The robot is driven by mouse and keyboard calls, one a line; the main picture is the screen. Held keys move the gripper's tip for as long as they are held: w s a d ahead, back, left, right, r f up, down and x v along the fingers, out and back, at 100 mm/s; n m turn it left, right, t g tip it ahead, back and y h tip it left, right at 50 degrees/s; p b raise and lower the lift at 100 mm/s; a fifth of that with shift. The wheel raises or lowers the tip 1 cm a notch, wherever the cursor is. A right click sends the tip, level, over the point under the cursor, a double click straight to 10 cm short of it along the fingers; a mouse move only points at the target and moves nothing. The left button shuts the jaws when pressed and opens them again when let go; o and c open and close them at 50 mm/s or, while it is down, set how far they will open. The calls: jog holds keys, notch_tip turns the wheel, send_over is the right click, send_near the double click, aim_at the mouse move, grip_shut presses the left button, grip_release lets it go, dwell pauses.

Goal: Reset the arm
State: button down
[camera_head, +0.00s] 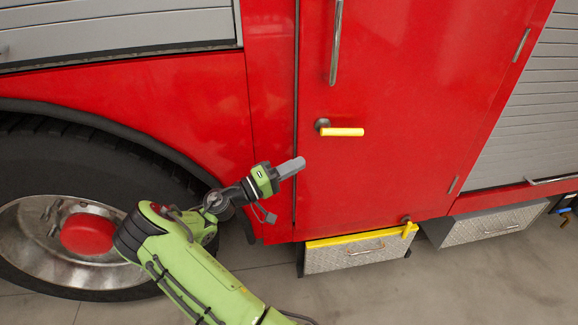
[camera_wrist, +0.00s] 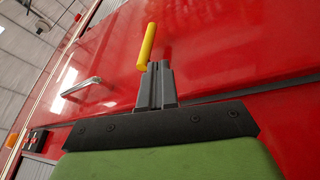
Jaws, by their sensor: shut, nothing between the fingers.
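My gripper (camera_head: 291,168) is shut and empty, at the end of my green arm, in front of the left part of a red truck door (camera_head: 420,130). In the head view its fingertips point right, below and to the left of a yellow door handle (camera_head: 342,131) on a dark round mount. In the wrist view my shut fingers (camera_wrist: 157,83) point up toward the yellow handle (camera_wrist: 147,45), which shows just beyond the tips. I cannot tell the exact gap between them.
A big wheel (camera_head: 82,238) is at the left behind my arm. A long metal grab bar (camera_head: 336,45) runs up the door. A yellow-edged metal step box (camera_head: 352,254) is below the door, with another box (camera_head: 490,225) to its right. The grey floor at lower right is clear.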

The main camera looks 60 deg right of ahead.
jog(key=shift+v, duration=0.9)
jog(key=s+a+r+n+t+y+p, duration=0.3)
jog(key=a+r+t+y, duration=0.2)
jog(key=a, duration=0.6)
jog(key=s+a+r+n+t+y+p, duration=0.3)
jog(key=s+a+r+t+y+p, duration=0.1)
jog(key=a, duration=0.7)
jog(key=s+a+r+n+t+y+p, duration=0.3)
jog(key=a+r+t+y, duration=0.3)
jog(key=a, duration=0.5)
notch_tip(320, 180, up, 2)
jog(key=y+p, duration=0.1)
jog(key=y, duration=0.2)
jog(key=shift+s+a+r+t, duration=0.15)
jog(key=shift+s+a+t, duration=0.15)
jog(key=shift+a, duration=0.1)
